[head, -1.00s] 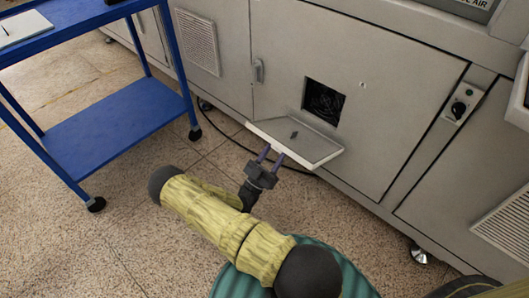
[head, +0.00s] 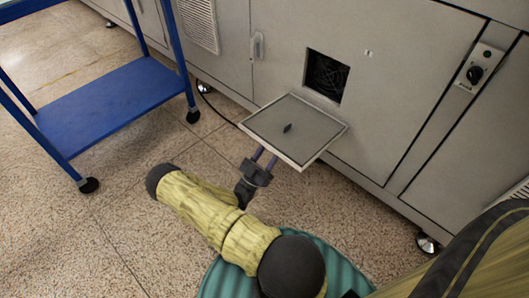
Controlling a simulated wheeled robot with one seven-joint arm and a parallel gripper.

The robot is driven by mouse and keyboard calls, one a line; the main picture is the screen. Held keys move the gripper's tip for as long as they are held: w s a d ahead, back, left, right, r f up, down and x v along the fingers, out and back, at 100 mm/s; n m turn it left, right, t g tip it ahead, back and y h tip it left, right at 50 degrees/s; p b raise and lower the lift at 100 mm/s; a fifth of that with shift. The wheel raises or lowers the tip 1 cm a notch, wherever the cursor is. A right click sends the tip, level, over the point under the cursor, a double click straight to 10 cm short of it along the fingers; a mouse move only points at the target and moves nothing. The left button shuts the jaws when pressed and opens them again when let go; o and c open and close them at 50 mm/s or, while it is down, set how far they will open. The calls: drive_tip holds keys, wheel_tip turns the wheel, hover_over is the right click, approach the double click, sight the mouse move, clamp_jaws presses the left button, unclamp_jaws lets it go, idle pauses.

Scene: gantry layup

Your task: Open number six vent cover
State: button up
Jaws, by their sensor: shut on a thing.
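The vent cover (head: 294,128) is a grey square panel with a pale rim and a small dark knob in its middle. It is swung down and out from the cabinet, lying nearly flat below the square vent opening (head: 327,76). A dark fan grille shows inside the opening. My gripper (head: 264,160) is at the cover's near left edge, its two purple-grey fingers shut on that edge. The fingertips are partly hidden under the panel. I cannot read a number by the opening.
The grey cabinet door (head: 400,70) has a handle (head: 257,47) left of the opening. A switch box (head: 477,67) is at right. A blue trolley (head: 110,105) stands at left, with clear speckled floor between it and my arm. A black cable runs along the cabinet's foot.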

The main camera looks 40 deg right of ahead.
drive_tip(key=shift+d+f, duration=0.1)
drive_tip(key=shift+f, duration=0.2)
drive_tip(key=o, duration=1.4)
drive_tip(key=b+v, duration=0.8)
drive_tip(key=v, duration=0.9)
drive_tip(key=shift+a+b, duration=0.25)
drive_tip(key=shift+b, duration=0.15)
drive_tip(key=shift+d, duration=0.1)
